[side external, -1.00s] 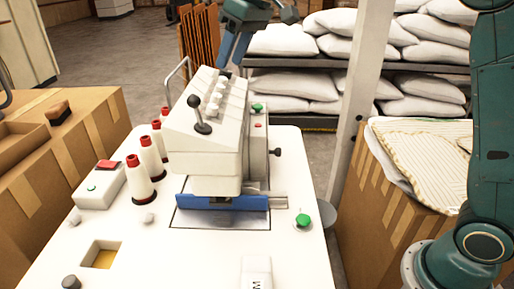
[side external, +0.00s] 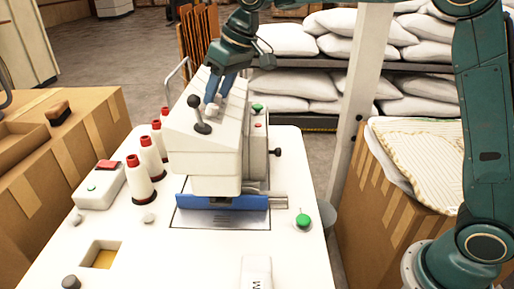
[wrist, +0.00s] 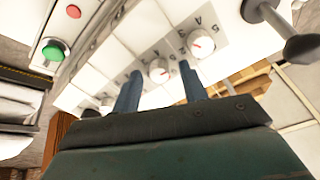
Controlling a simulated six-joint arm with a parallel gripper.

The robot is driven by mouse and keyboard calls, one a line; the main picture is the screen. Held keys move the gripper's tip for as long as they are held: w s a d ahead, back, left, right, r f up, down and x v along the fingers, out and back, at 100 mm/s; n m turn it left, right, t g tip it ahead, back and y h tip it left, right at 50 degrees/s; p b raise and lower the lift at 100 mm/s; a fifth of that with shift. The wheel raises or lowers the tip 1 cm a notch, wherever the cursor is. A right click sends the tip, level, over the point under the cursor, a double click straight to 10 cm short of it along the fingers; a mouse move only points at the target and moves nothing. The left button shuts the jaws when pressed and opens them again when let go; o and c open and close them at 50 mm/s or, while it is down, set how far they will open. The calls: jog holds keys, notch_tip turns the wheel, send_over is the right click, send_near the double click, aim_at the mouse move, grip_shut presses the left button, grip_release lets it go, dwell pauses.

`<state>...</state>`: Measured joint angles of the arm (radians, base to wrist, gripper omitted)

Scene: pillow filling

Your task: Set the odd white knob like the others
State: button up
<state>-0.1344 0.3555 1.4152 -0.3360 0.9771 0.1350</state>
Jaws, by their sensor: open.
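A row of white knobs sits on the sloped white panel of the sewing machine (side external: 183,140). In the wrist view one white knob (wrist: 160,70) lies between my fingertips. A second knob (wrist: 201,43) is to its right and another (wrist: 107,103) to its lower left. The first two show small red marks and printed numbers around them; their exact settings are too small to compare surely. My gripper (side external: 216,99) is open over the panel, pointing down, its blue fingers on either side of a knob. Contact with the knob cannot be told. The fingers hide some knobs in the side view.
A black-balled lever (side external: 200,115) stands at the panel's near end, right of the knobs in the wrist view. A green button (wrist: 54,50) and a red one sit on the machine's other side. Thread cones (side external: 152,158) stand left of the machine.

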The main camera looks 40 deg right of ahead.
grip_shut()
jog(key=shift+n, duration=0.4)
jog(key=n, duration=0.4)
jog(key=shift+y, duration=0.3)
jog(key=n, duration=0.5)
jog(key=shift+n, duration=0.4)
jog(key=n, duration=0.3)
jog(key=n+g, duration=0.1)
jog(key=n, duration=0.3)
jog(key=shift+d+y, duration=0.1)
jog(key=shift+y, duration=0.2)
jog(key=n, duration=0.6)
jog(key=shift+n, duration=0.4)
